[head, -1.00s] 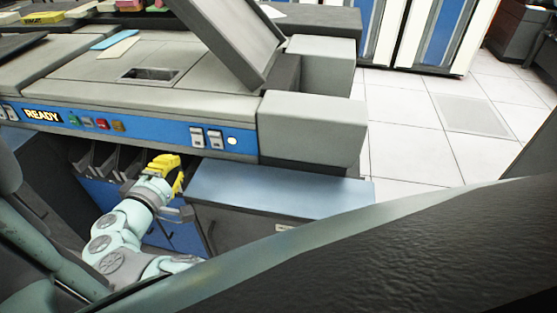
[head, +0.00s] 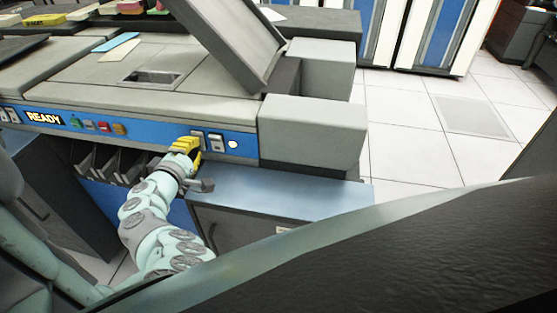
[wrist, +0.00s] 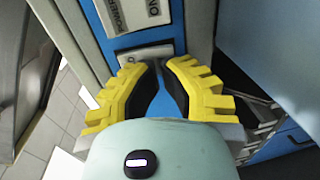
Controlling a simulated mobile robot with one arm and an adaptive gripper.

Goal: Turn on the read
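The blue control strip (head: 160,133) on the front of the grey machine carries a READY sign (head: 44,117), several small coloured buttons and two pale switches. My gripper (head: 188,145) has yellow fingers and is right at the left pale switch (head: 198,136), partly covering it. The right pale switch (head: 216,143) is uncovered. In the wrist view, my fingertips (wrist: 158,66) are close together at the edge of one switch plate (wrist: 145,53), whose label is mostly hidden. The other plate (wrist: 143,12) reads POWER ON. Contact cannot be told. My gripper holds nothing.
A round white light (head: 232,144) is at the strip's right end. A grey block (head: 312,133) juts out beyond it. A blue-grey cabinet top (head: 280,190) lies below the strip. Dark bins (head: 115,163) are below at left. Open tiled floor (head: 410,140) is at right.

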